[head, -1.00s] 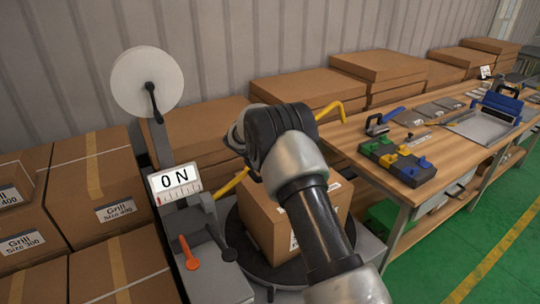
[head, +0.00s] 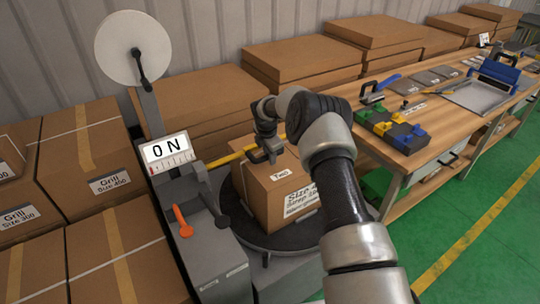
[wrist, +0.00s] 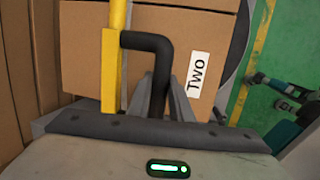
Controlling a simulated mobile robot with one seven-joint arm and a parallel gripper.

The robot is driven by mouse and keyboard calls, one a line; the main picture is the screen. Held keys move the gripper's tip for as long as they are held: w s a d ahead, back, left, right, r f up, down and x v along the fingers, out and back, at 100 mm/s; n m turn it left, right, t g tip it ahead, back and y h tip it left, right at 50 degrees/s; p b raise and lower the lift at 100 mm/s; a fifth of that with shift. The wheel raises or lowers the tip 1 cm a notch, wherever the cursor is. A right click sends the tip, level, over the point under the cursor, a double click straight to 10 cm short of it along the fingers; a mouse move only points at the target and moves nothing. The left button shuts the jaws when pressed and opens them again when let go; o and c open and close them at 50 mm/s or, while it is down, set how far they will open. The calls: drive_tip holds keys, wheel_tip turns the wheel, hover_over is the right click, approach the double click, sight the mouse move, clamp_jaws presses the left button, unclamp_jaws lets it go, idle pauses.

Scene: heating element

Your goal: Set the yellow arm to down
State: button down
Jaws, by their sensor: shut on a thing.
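The yellow arm (head: 236,156) reaches from the grey machine across the top of a cardboard box (head: 290,172). I cannot tell whether it touches the box. In the wrist view the yellow arm (wrist: 112,70) runs upright in the picture, with a bent black handle (wrist: 147,41) at its side. My gripper (head: 270,156) is over the box top. In the wrist view its fingers (wrist: 158,100) are shut on the black handle. The far part of the yellow arm is partly hidden by my gripper in the head view.
The box stands on a dark turntable (head: 240,224). An ON sign (head: 166,150), an orange lever (head: 182,222) and a black lever (head: 213,205) are on the machine. Stacked boxes (head: 95,150) fill the left; a workbench (head: 440,150) with tools stands right.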

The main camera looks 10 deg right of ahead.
drive_tip(key=shift+s+f, duration=0.1)
drive_tip(key=shift+f, duration=0.05)
drive_tip(key=c, duration=1.6)
unclamp_jaws()
drive_tip(key=shift+r, duration=0.2)
drive_tip(key=shift+a+r, duration=0.1)
drive_tip(key=shift+r, duration=0.3)
drive_tip(key=b+v, duration=0.1)
drive_tip(key=v, duration=1.5)
drive_tip(key=shift+s+r, duration=0.1)
drive_tip(key=shift+r, duration=0.05)
